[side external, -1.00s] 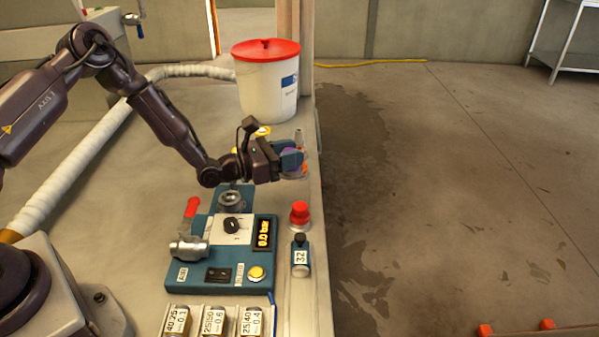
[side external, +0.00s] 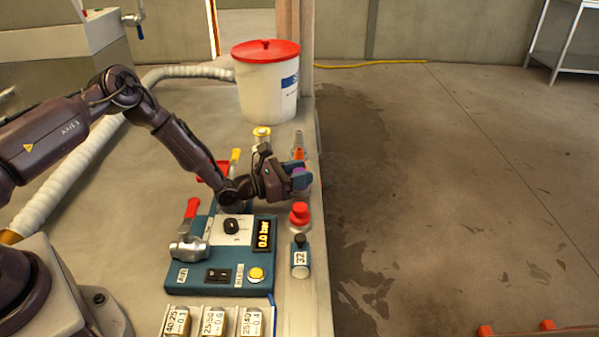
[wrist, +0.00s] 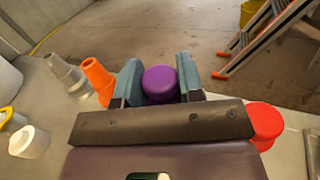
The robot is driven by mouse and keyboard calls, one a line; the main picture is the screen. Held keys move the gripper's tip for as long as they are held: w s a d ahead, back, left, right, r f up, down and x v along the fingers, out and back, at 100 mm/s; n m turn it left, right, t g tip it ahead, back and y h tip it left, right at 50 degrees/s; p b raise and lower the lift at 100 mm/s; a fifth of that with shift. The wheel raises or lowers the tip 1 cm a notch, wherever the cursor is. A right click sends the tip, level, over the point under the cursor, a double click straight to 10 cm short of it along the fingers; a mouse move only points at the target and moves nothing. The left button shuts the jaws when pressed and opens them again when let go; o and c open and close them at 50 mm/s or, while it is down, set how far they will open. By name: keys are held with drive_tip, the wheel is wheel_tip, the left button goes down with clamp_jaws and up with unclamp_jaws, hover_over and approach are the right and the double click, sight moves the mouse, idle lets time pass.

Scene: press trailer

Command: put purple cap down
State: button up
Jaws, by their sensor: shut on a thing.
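The purple cap (wrist: 160,84) sits between the two blue fingers of my gripper (wrist: 159,82) in the wrist view. It also shows as a small purple patch in the side external view (side external: 299,173), at the gripper's tip (side external: 300,180). My gripper is shut on the cap, over the right edge of the bench. What lies directly beneath the cap is hidden by the gripper, so I cannot tell whether it touches anything.
A red-capped item (side external: 299,214) stands close in front of the gripper, with a bottle marked 32 (side external: 300,258) nearer. Orange (wrist: 98,76) and grey (wrist: 65,75) nozzles stand just behind. The blue panel (side external: 180,286) lies front left; a white bucket (side external: 262,95) stands farther back.

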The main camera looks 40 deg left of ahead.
drive_tip(key=shift+f, duration=0.45)
drive_tip(key=o, duration=1)
drive_tip(key=shift+o, duration=0.2)
